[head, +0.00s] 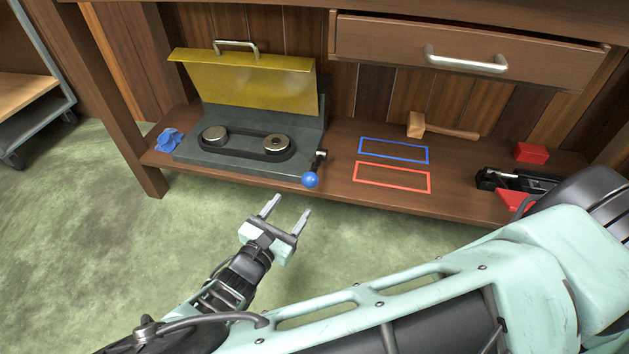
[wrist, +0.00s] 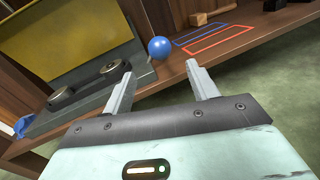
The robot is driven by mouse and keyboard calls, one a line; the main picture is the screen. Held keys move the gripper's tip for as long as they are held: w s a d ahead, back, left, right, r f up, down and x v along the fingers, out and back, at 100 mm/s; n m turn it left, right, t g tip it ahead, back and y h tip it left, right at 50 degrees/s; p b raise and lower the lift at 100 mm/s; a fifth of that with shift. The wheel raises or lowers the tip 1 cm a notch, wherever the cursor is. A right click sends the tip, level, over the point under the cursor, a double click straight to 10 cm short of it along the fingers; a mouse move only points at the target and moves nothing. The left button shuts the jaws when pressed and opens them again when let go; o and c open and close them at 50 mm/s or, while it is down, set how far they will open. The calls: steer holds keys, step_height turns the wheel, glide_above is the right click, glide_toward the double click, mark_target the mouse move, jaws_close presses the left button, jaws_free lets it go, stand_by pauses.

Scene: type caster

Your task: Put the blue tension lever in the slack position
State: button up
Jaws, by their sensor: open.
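The blue-knobbed tension lever (head: 313,172) sits at the front right corner of the grey belt machine (head: 190,150). Its dark arm runs from a pivot down toward the front edge, with the ball at the lower end. In the wrist view the blue ball (wrist: 159,48) shows beyond and between my fingertips. A black belt (head: 246,154) loops around two metal pulleys on the machine. The yellow cover (head: 245,82) stands raised behind them. My gripper (head: 288,207) is open and empty, in front of the shelf and apart from the lever, a little left of the ball.
Blue (head: 394,150) and red (head: 392,177) outlined rectangles lie empty on the shelf (head: 340,190) right of the lever. A wooden mallet (head: 440,128) lies behind them. A drawer (head: 470,55) overhangs, slightly open. A blue cloth (head: 169,140) lies left; red and black items lie right.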

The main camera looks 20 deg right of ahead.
mark_target(313, 176)
steer(key=b+x, duration=0.4)
steer(key=x, duration=0.7)
steer(key=shift+f+b, duration=0.15)
steer(key=shift+b, duration=0.15)
steer(key=shift+w+d, duration=0.35)
steer(key=shift+d, duration=0.05)
jaws_close()
